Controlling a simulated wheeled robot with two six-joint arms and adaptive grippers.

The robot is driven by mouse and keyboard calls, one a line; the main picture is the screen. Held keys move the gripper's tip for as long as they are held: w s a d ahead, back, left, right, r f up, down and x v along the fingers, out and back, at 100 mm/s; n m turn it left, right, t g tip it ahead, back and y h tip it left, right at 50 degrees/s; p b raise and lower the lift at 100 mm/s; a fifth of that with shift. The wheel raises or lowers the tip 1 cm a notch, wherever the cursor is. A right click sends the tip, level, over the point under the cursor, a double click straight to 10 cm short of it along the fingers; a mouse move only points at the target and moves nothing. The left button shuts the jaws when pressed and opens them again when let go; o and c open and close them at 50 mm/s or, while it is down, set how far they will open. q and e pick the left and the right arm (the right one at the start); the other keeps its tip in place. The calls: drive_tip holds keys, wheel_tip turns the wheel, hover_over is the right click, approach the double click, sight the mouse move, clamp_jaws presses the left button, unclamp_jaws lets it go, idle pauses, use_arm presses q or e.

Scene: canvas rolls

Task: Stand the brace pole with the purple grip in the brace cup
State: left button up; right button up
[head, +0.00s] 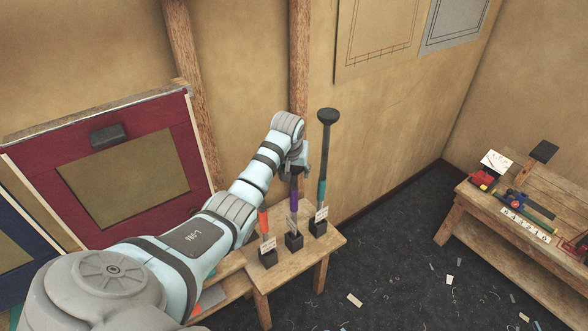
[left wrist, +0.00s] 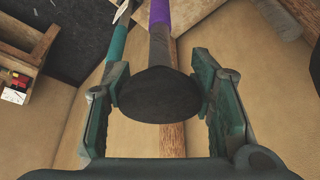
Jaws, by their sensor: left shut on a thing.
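The brace pole with the purple grip (head: 294,197) stands upright over the middle black holder block (head: 294,242) on a small wooden stand. I cannot tell whether its foot is clear of the block. My left gripper (head: 297,168) is shut on this pole, above the purple grip. In the left wrist view the pole's dark, wide head (left wrist: 155,97) lies between the two fingers, with the purple grip (left wrist: 160,13) beyond. My arm hides the pole's top in the head view. I cannot make out the brace cup. My right gripper is not in view.
Poles with a teal grip (head: 322,192) and an orange grip (head: 263,222) stand close on either side in their own blocks. Framed panels (head: 190,140) lean at left. A workbench (head: 545,255) with tools is at right. Dark floor (head: 400,250) with scraps lies between.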

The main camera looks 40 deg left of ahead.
use_arm(q)
drive_tip(key=shift+f+b, duration=0.5)
drive_tip(key=shift+f, duration=0.65)
drive_tip(key=o, duration=1.7)
drive_tip(key=shift+o, duration=0.2)
drive_tip(key=shift+r, duration=0.15)
drive_tip(key=v, duration=1.1)
drive_tip(key=shift+s+d+r, duration=0.15)
drive_tip(key=shift+s+r, duration=0.1)
drive_tip(key=shift+r, duration=0.1)
drive_tip(key=shift+f, duration=0.1)
